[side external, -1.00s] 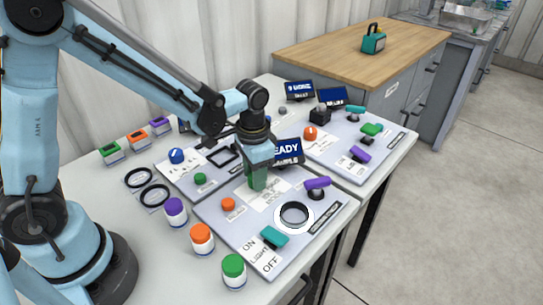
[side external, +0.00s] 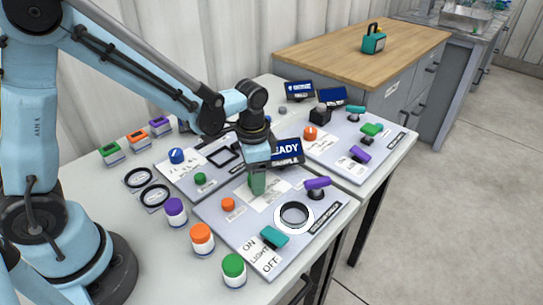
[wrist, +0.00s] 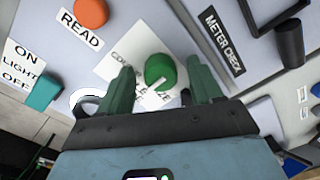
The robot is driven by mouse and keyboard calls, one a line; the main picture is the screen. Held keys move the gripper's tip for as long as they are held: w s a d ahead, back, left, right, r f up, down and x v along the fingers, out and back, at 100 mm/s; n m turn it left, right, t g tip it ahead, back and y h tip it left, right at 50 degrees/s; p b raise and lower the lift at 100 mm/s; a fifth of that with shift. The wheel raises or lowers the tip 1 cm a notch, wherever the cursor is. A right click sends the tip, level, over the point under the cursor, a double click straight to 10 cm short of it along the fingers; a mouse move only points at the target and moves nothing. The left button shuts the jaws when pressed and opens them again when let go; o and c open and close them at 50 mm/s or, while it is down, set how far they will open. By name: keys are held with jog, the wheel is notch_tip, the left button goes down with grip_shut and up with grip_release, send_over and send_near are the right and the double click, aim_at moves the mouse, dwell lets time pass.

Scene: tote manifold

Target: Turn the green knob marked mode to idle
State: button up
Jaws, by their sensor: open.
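A round green knob (wrist: 160,72) with a white pointer line shows in the wrist view, on a white printed label (wrist: 125,50). The label is partly covered, and I cannot read the word mode on it. My gripper (wrist: 160,82) is open, with one green finger on each side of the knob. I cannot tell whether the fingers touch it. In the side view my gripper (side external: 258,186) points down at the near panel (side external: 215,212), and its fingers hide the knob.
An orange knob (side external: 228,204) is close by on the left. A purple lever (side external: 317,183), a black ring on a white disc (side external: 294,215) and a teal light switch (side external: 274,237) are on the same panel. A dark screen (side external: 288,151) stands behind my gripper.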

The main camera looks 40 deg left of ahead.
notch_tip(320, 180, up, 12)
dwell(0.7)
jog(key=shift+s+d, duration=0.1)
jog(key=s+a+n+t, duration=0.4)
jog(key=s+n+t, duration=0.2)
jog(key=s+t, duration=0.1)
jog(key=shift+s+a, duration=0.15)
jog(key=shift+a, duration=0.2)
